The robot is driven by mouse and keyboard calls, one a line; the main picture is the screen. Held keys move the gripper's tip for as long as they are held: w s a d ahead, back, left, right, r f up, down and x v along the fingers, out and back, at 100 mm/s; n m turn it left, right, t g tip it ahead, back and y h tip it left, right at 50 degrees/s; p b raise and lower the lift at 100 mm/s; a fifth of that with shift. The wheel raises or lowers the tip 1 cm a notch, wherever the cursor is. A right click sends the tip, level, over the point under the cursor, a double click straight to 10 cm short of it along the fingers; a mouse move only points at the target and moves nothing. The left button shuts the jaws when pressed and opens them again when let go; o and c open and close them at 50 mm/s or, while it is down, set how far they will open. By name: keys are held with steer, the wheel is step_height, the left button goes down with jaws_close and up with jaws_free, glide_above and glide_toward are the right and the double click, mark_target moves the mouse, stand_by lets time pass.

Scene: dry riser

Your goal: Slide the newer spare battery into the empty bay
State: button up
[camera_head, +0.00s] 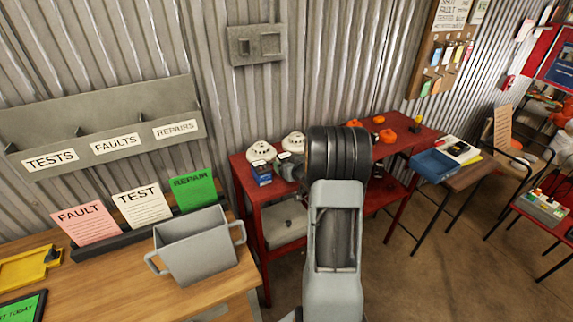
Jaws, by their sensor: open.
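A small blue and dark block with a pale label (262,177), perhaps a battery, stands at the left front of the red bench (243,172). No date on it is readable, so I cannot tell whether it is the newer spare. My gripper (289,170) shows only in part, just right of this block and apart from my view of its fingertips, which my arm and its small size obscure. It is open. Two white round detectors (260,151) sit behind the block. I cannot make out an empty bay; my arm hides the middle of the bench.
A wooden desk (95,297) at left holds a grey two-handled bin (196,247) and several cards in a dark rack (118,236). A grey wall box (257,45) hangs above the bench. A blue tray (434,165) and chairs stand right. Floor shows at lower right.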

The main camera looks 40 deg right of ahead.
mark_target(290, 154)
steer(key=shift+c, duration=0.3)
steer(key=c, duration=1.4)
steer(key=shift+r, duration=0.1)
steer(key=shift+r, duration=0.1)
steer(key=shift+r, duration=0.5)
steer(key=r, duration=0.2)
steer(key=shift+d+r, duration=0.2)
steer(key=shift+r, duration=0.1)
steer(key=s+d+r, duration=0.2)
steer(key=d+r, duration=0.1)
steer(key=s+d+r+p, duration=0.1)
steer(key=s+d+r, duration=0.2)
steer(key=d, duration=0.1)
steer(key=s+d+r, duration=0.2)
steer(key=d+r, duration=0.1)
steer(key=d, duration=0.1)
steer(key=shift+s+d, duration=0.1)
steer(key=shift+s, duration=0.3)
